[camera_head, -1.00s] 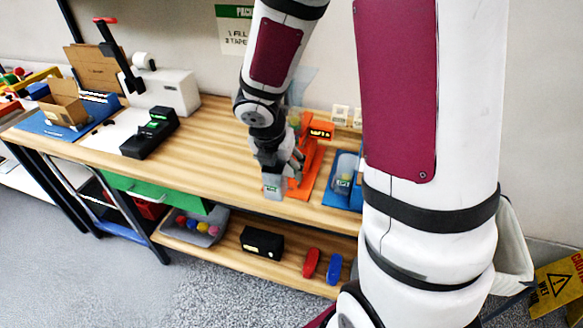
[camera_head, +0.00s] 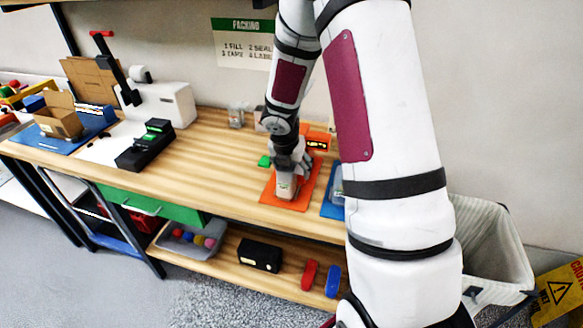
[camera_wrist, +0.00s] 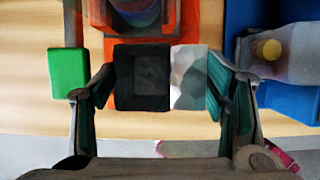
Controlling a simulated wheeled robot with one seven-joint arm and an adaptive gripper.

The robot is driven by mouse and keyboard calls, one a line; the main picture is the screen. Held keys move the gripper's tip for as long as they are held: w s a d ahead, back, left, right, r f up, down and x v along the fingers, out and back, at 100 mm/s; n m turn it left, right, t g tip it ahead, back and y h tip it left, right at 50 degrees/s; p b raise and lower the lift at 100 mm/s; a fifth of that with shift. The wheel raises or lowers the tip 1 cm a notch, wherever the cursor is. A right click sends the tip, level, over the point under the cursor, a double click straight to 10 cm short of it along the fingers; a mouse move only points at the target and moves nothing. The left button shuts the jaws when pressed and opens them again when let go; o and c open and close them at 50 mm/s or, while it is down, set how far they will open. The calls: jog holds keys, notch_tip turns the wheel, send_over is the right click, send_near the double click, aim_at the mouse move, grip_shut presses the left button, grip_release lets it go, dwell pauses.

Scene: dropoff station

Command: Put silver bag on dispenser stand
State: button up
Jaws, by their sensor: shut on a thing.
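My gripper (camera_head: 289,168) is shut on the silver bag (camera_head: 287,186), a pale grey upright piece below the fingers. In the wrist view my gripper (camera_wrist: 158,85) has a finger on each side of a dark square part and a shiny grey-white part of the bag (camera_wrist: 188,78). I cannot tell whether the bag's bottom touches the base. The fingers hide part of the stand.
A green block (camera_wrist: 68,72) is just left of my gripper. A blue tray (camera_wrist: 285,98) holding a clear container (camera_wrist: 275,55) is close on the right. A black device (camera_head: 146,146) stands left on the wooden table (camera_head: 215,165), with bare wood between.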

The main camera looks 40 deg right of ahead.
jog(key=o, duration=1.2)
jog(key=shift+s+a+f, duration=0.1)
jog(key=shift+f, duration=0.1)
jog(key=shift+r, duration=0.1)
jog(key=s+a+r+m+p, duration=0.1)
jog(key=s+a+r+m, duration=0.15)
jog(key=r, duration=0.45)
jog(key=s+a+r+m, duration=0.2)
jog(key=s+r, duration=0.1)
jog(key=r, duration=0.3)
jog(key=s+a+r+m+p, duration=0.1)
jog(key=s+a+r+m, duration=0.15)
jog(key=r, duration=0.45)
jog(key=s+a+r+m+t+y, duration=0.1)
jog(key=s+a+r+m, duration=0.2)
jog(key=s+m, duration=0.3)
jog(key=s+a+r+m+t+y, duration=0.1)
jog(key=s+a+r+m, duration=0.2)
jog(key=s+a+m, duration=0.2)
jog(key=s+a+r+m+y, duration=0.1)
jog(key=s+a+r+m, duration=0.2)
jog(key=s+a+m, duration=0.2)
jog(key=shift+s+r+m+t+y, duration=0.15)
jog(key=shift+s+r+m+t, duration=0.05)
jog(key=shift+s+m, duration=0.5)
jog(key=shift+s+r+m+t+y, duration=0.15)
jog(key=shift+s+r+m+t, duration=0.05)
jog(key=shift+s+m, duration=0.45)
